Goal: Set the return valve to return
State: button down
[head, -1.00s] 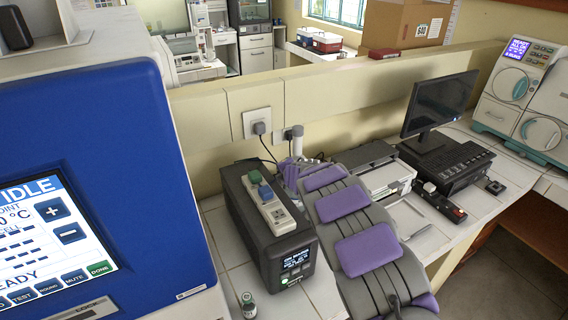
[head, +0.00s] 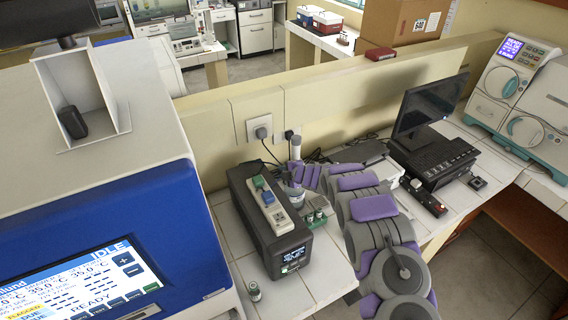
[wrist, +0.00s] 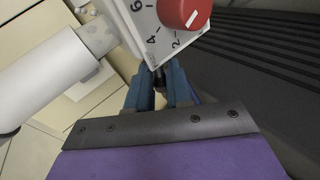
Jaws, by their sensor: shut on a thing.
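In the wrist view, my gripper (wrist: 159,88) has blue fingers close together around a small dark part (wrist: 159,77), mostly hidden between them. Just above the fingertips is a white dial plate (wrist: 150,25) with numbers 2, 4 and 6. A red knob (wrist: 184,10) with a white mark sits on it, partly cut off by the frame edge. I cannot tell which part is the return valve. In the head view, my arm reaches toward the wall and its fingers are not clear.
A dark grey unit (head: 268,232) with a lit screen stands left of my arm. The blue incubator (head: 120,225) shows IDLE and READY at left. A monitor (head: 428,105) and keyboard stand to the right. Wall plugs (head: 261,132) are behind.

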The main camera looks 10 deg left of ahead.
jog(key=shift+w+d+r+m+g+y+p, duration=0.2)
jog(key=shift+m+y+p, duration=0.3)
jog(key=shift+p, duration=0.4)
jog(key=shift+s+r+m+g+y+p, duration=0.1)
jog(key=shift+m+g+y+p, duration=0.3)
jog(key=shift+p, duration=0.45)
jog(key=shift+r, duration=0.15)
jog(key=c, duration=1)
grip_release()
jog(key=shift+w, duration=0.1)
jog(key=shift+d, duration=0.15)
jog(key=b+v, duration=0.1)
jog(key=v, duration=0.4)
jog(key=b+v, duration=0.1)
jog(key=v, duration=0.5)
jog(key=b+v, duration=0.1)
jog(key=v, duration=0.5)
jog(key=shift+d+f, duration=0.25)
